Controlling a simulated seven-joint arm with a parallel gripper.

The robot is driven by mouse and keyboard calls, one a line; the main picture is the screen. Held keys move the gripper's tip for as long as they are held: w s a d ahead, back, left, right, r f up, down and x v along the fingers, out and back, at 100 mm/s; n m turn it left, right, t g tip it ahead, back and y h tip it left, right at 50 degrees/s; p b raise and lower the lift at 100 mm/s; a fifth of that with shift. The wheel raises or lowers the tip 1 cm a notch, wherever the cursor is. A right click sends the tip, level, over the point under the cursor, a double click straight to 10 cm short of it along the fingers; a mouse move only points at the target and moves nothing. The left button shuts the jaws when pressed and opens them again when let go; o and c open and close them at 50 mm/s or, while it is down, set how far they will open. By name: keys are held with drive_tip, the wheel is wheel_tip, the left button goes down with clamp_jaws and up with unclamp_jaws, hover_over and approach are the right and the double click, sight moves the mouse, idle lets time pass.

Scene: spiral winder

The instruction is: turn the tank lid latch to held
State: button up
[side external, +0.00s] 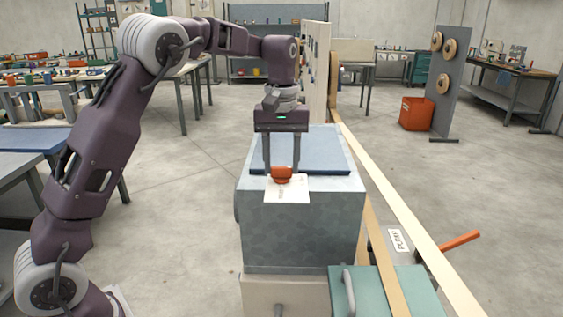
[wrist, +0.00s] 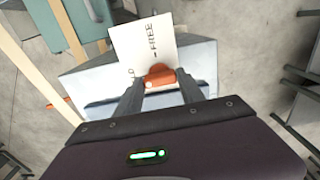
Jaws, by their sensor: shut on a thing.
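The tank (side external: 300,225) is a grey metal box with a blue lid (side external: 315,150) on top. The orange latch (side external: 282,174) sits at the lid's front edge, above a white label card (side external: 287,192). My gripper (side external: 282,170) points down and its two fingers are shut on the latch. In the wrist view the latch (wrist: 160,75) lies between the fingertips. The card (wrist: 145,45) there reads "FREE", with another word partly hidden near the latch. I cannot tell exactly which mark the latch points at.
A teal box (side external: 385,290) with a handle stands in front of the tank at the right. Long pale boards (side external: 405,225) run along the tank's right side, near an orange lever (side external: 460,242) and a "PUMP" label (side external: 399,240). The floor to the left is mostly clear.

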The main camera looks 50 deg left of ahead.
sight(281, 167)
idle(0.3)
drive_tip(key=o, duration=1.4)
drive_tip(key=shift+c, duration=0.2)
wheel_tip(281, 167, up, 7)
drive_tip(key=shift+f, duration=0.1)
drive_tip(key=shift+r, duration=0.2)
